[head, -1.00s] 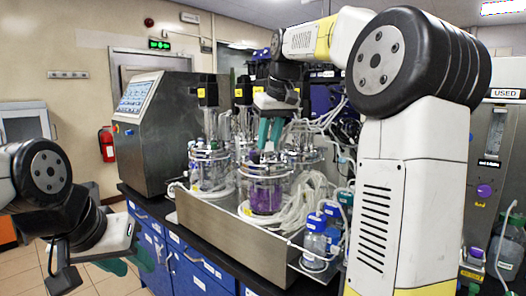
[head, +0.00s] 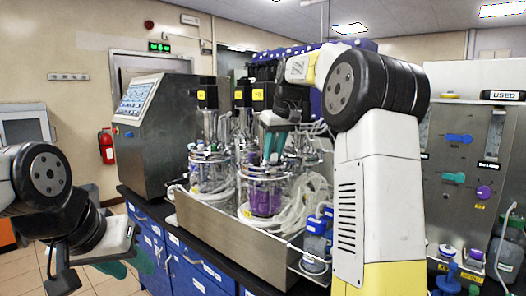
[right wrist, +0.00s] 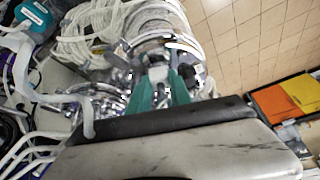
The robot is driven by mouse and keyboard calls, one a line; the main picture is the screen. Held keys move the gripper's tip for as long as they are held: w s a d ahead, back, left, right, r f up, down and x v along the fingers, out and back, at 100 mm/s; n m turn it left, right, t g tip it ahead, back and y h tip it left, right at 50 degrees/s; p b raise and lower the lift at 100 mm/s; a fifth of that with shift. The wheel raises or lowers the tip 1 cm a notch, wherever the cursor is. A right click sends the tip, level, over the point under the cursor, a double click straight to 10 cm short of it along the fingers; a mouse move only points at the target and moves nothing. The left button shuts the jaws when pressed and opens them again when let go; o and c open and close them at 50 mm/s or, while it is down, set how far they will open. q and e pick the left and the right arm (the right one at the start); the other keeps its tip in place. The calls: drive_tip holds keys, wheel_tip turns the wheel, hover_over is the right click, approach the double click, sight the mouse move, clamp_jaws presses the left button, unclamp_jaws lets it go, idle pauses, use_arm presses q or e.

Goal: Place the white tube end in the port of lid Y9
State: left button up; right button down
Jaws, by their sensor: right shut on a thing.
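My right gripper (head: 271,154) points down at the lid (head: 262,171) of the front glass vessel, which holds purple liquid. Its teal fingers are shut on a small white piece, probably the white tube end (right wrist: 157,74), which shows between the fingers (right wrist: 162,88) in the right wrist view. Shiny metal lid fittings lie right around the fingertips. I cannot tell whether the white piece touches a port. No Y9 marking is legible. My left gripper (head: 125,266) hangs at the lower left, empty, its teal fingers apart, away from the vessels.
A second glass vessel (head: 208,172) stands to the left. Both sit in a steel tray (head: 235,238) with coiled white tubing (head: 295,210). Blue-capped bottles (head: 317,235) stand at its right end. A grey control console (head: 160,140) is behind on the left.

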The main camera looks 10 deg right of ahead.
drive_tip(key=shift+f, duration=0.15)
drive_tip(key=c, duration=1.2)
unclamp_jaws()
drive_tip(key=v, duration=1.1)
drive_tip(key=s+a, duration=0.2)
drive_tip(key=s, duration=0.5)
drive_tip(key=s+a+f+m, duration=0.1)
drive_tip(key=s+f, duration=0.6)
drive_tip(key=s+a+f+m+t, duration=0.1)
drive_tip(key=s+f, duration=0.6)
drive_tip(key=s+a+f+m, duration=0.1)
drive_tip(key=s+a+f, duration=0.1)
drive_tip(key=s+f, duration=0.5)
drive_tip(key=shift+s+f+t+y, duration=0.35)
drive_tip(key=shift+s+t+y, duration=0.05)
drive_tip(key=shift+s, duration=0.1)
